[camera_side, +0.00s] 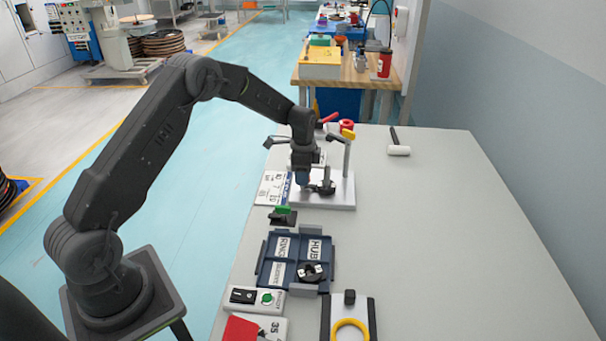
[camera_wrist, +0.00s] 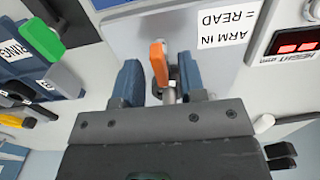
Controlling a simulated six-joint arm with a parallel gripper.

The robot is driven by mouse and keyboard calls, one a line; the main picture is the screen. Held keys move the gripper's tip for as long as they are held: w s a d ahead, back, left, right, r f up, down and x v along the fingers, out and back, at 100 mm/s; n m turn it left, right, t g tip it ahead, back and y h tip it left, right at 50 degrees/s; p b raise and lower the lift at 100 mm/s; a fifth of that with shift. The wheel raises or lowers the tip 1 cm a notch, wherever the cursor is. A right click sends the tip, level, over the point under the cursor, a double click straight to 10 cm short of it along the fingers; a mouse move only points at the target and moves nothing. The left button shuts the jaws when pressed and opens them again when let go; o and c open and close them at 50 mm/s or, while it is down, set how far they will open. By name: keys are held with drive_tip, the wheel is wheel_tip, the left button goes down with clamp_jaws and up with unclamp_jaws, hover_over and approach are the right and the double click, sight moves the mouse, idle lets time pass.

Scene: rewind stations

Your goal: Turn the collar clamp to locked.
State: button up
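An orange lever (camera_wrist: 158,62) on a metal stem stands between the two blue fingers of my gripper (camera_wrist: 158,80) in the wrist view. It looks like the collar clamp's handle, but the collar itself is hidden behind the gripper body. Gaps show on both sides of the lever, so the fingers are apart and do not grip it. In the side view my gripper (camera_side: 303,181) points down, low over the light station plate (camera_side: 335,203). The lever cannot be made out there. I cannot tell whether the clamp is locked.
A post with a yellow-orange knob (camera_side: 348,133) rises beside my gripper. A card reading ARM IN = READ (camera_wrist: 228,28) and a red HEIGHT display (camera_wrist: 298,48) are close by. A blue tray (camera_side: 262,262) lies nearer the camera. The table's right side is mostly clear, with a hammer (camera_side: 398,150) behind.

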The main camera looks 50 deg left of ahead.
wheel_tip(320, 180, up, 14)
drive_tip(key=shift+f, duration=0.15)
idle(0.4)
drive_tip(key=s+d+r+n+t, duration=0.2)
drive_tip(key=s+d+r, duration=0.3)
drive_tip(key=s+r, duration=0.25)
drive_tip(key=s+d+r+n+t, duration=0.1)
drive_tip(key=s+d+r+n, duration=0.2)
drive_tip(key=s+d+r, duration=0.4)
drive_tip(key=s+d+f+n+t, duration=0.1)
drive_tip(key=s+d+n, duration=0.1)
drive_tip(key=s, duration=0.6)
drive_tip(key=s+d+f+n+t, duration=0.1)
drive_tip(key=s+d+f+n, duration=0.1)
drive_tip(key=s, duration=0.7)
drive_tip(key=shift+s+f+t, duration=0.3)
